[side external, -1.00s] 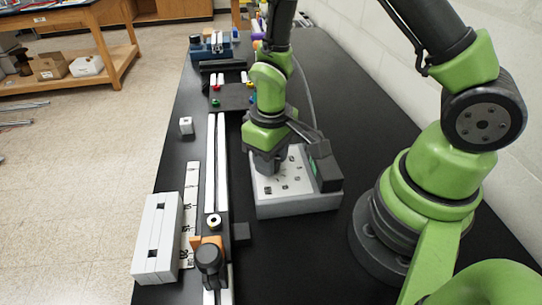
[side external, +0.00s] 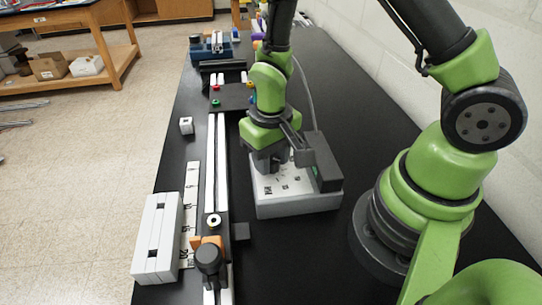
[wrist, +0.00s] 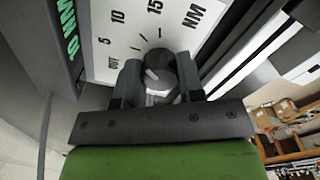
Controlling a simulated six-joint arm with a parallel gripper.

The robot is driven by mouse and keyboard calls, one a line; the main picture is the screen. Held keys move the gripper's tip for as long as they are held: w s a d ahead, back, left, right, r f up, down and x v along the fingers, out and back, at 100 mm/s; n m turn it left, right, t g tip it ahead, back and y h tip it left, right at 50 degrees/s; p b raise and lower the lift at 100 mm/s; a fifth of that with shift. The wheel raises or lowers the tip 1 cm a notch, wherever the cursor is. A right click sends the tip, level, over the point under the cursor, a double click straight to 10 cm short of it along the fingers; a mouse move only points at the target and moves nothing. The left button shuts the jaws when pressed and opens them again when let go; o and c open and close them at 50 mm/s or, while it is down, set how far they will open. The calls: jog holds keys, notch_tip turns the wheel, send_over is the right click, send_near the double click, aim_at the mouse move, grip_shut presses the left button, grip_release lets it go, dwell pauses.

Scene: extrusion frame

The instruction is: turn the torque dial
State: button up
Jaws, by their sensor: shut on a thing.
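The torque dial (wrist: 158,72) is a dark round knob with a pale pointer mark, on a white face printed with 5, 10, 15 and NM. My gripper (wrist: 160,80) is shut on the dial, one finger on either side of it. In the side external view my gripper (side external: 268,168) points down onto the white-topped grey tester box (side external: 300,204), and hides the dial there. A dark display (wrist: 65,30) with green characters, seemingly 10 NM, stands beside the scale.
A long rail (side external: 216,170) with a black clamp (side external: 210,258) runs left of the tester. Bare black tabletop (side external: 290,270) is in front.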

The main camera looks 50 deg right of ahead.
jog(key=o, duration=0.9)
jog(key=shift+r, duration=0.1)
notch_tip(320, 180, up, 9)
jog(key=shift+f, duration=0.2)
jog(key=shift+r, duration=0.6)
notch_tip(320, 180, up, 10)
jog(key=t+y, duration=0.1)
jog(key=t, duration=0.2)
send_over(272, 158)
jog(key=s, duration=0.4)
jog(key=s+r+t, duration=0.1)
jog(key=s, duration=0.1)
jog(key=s+r+t, duration=0.1)
jog(key=s+r, duration=0.1)
jog(key=s+r+m+t+y, duration=0.1)
jog(key=s+r+t, duration=0.1)
jog(key=shift+s+d+r, duration=0.1)
jog(key=shift+s+d, duration=0.25)
jog(key=shift+s, duration=0.05)
